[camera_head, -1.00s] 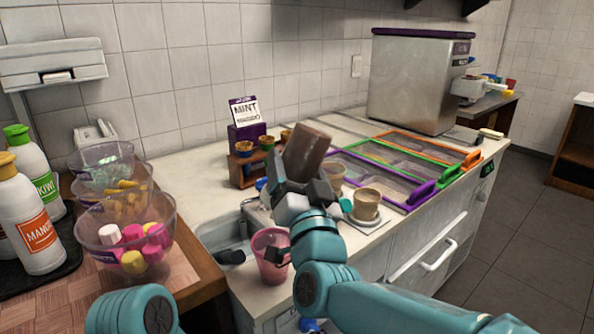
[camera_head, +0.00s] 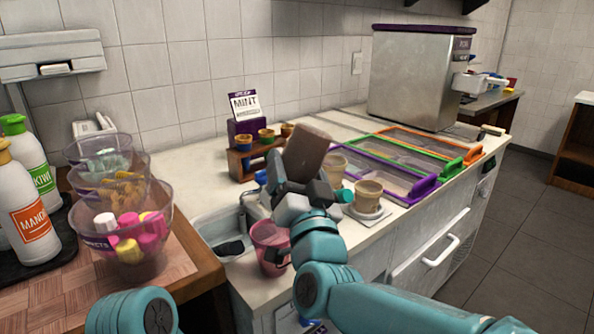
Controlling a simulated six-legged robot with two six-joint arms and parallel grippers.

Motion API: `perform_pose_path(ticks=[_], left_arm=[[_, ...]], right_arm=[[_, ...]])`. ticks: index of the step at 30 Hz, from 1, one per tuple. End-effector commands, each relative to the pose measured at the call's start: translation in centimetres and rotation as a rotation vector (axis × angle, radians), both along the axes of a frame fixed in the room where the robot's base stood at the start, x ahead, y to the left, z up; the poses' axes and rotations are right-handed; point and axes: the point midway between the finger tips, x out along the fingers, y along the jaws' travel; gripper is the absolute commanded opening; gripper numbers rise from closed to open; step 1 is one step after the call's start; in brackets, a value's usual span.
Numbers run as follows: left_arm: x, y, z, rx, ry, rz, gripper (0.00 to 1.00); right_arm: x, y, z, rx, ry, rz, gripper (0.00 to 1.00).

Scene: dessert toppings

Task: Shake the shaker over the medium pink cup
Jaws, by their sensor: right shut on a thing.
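My right gripper (camera_head: 290,187) is shut on the brown shaker (camera_head: 307,152), which is tilted with its upper end leaning right. The gripper hides the shaker's lower end. The pink cup (camera_head: 268,236) is at the front left of the counter, below and left of the shaker in the picture. My right arm covers part of the cup's right side. I cannot tell whether the shaker is straight above the cup. My left gripper is out of view; only a link of my left arm shows at bottom left.
Two tan cups (camera_head: 368,194) (camera_head: 334,165) stand right of my right gripper. Clear bowls (camera_head: 160,196) and bottles (camera_head: 28,205) stand left. Lidded trays (camera_head: 398,182) lie right.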

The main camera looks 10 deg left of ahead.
Motion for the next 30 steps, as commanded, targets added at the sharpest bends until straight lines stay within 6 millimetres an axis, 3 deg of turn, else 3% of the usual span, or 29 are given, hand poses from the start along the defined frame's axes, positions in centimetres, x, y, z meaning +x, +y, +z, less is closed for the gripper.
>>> perform_pose_path(ticks=[8, 30], left_arm=[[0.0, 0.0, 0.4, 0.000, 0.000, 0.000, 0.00], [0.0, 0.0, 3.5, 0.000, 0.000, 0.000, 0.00]], right_arm=[[0.0, 0.0, 0.7, 0.001, -0.003, 0.000, 0.36], [-0.2, -0.1, 6.0, 0.003, -0.003, -0.001, 0.36]])
